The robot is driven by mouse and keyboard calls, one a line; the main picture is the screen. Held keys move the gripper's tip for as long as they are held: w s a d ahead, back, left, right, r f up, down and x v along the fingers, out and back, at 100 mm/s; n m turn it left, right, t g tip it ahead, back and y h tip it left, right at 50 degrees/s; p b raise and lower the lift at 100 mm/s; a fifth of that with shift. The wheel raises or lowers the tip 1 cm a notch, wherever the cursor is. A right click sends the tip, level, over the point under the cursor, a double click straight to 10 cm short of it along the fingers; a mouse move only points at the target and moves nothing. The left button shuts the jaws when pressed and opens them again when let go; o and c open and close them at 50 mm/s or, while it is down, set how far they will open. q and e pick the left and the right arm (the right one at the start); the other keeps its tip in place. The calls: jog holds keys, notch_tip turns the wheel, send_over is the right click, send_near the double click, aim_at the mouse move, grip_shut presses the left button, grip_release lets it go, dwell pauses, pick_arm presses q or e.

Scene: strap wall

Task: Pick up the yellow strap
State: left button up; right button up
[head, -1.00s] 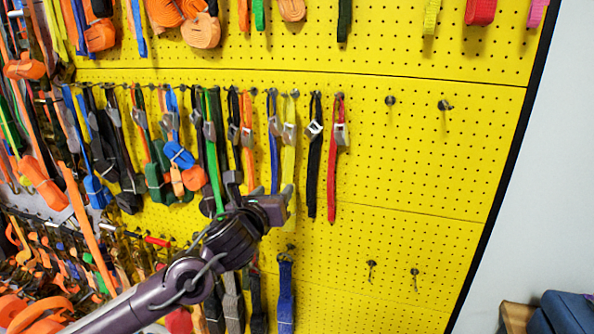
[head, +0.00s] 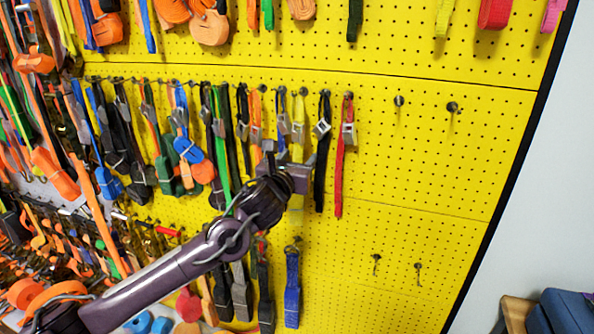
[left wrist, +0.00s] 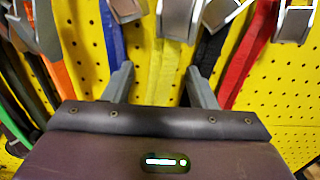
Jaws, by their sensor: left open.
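The yellow strap (head: 299,112) hangs from a hook in the middle row of the yellow pegboard, with a grey metal buckle near its top. In the left wrist view the yellow strap (left wrist: 168,72) hangs between my fingers, below its buckle (left wrist: 183,18). My left gripper (head: 287,155) is in front of the strap's lower part and hides some of it. In the left wrist view the left gripper (left wrist: 160,82) is open, one finger on each side of the strap. I cannot tell whether either finger touches it. My right gripper is not in view.
A blue strap (left wrist: 112,35) hangs close on the left, a black strap (head: 320,180) and a red strap (head: 340,180) on the right. Many more straps crowd the left. Bare hooks (head: 398,101) and open pegboard lie to the right.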

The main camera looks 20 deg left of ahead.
pick_arm(q)
jog(key=shift+a, duration=0.1)
jog(key=c, duration=1.1)
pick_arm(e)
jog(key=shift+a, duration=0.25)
pick_arm(q)
jog(key=shift+r, duration=0.1)
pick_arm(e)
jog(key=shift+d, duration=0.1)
